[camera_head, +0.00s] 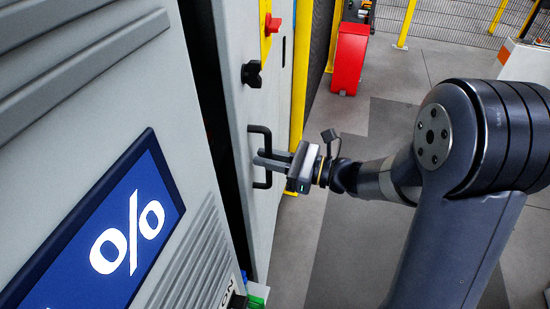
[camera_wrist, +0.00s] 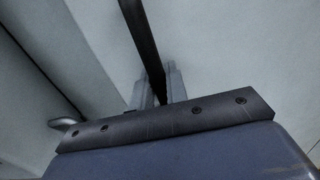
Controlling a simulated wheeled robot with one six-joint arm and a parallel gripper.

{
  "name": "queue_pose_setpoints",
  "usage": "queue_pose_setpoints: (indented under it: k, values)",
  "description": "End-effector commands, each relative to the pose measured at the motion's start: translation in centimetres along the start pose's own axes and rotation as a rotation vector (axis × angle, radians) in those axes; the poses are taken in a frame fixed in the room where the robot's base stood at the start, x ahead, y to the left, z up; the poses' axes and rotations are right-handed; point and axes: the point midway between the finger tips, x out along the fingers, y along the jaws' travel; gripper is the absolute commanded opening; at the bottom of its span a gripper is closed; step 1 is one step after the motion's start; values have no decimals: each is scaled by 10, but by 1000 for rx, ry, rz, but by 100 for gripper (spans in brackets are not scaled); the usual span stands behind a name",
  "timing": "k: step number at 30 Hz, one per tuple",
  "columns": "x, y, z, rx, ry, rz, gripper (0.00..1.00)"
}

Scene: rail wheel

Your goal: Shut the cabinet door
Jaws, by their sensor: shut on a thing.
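The cabinet door (camera_head: 258,210) is a light grey panel standing ajar, with a dark gap between it and the cabinet body (camera_head: 180,100). A black bar handle (camera_head: 268,139) is fixed upright on the door. My gripper (camera_head: 268,158) reaches in from the right and is shut on the handle, its fingers around the bar. In the wrist view the dark handle (camera_wrist: 139,37) runs down between the two grey fingers (camera_wrist: 159,86), with the pale door (camera_wrist: 225,50) behind. The part of the handle between the fingers is partly hidden.
A black knob (camera_head: 251,73) and a red button (camera_head: 272,23) sit above the handle. A blue percent sign panel (camera_head: 110,235) is on the cabinet. A red box (camera_head: 348,58) and yellow posts (camera_head: 406,22) stand behind.

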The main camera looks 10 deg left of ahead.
Motion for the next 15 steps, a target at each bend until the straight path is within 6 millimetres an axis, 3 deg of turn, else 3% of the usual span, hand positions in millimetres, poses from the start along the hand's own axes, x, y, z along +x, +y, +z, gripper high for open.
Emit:
queue_pose_setpoints:
  k: [9, 13, 15]
  values:
    - [64, 13, 0, -4, -3, 4, 0]
    - [80, 15, 1, -3, -4, 1, 0]
    - [78, 14, 2, -2, -3, -3, 0]
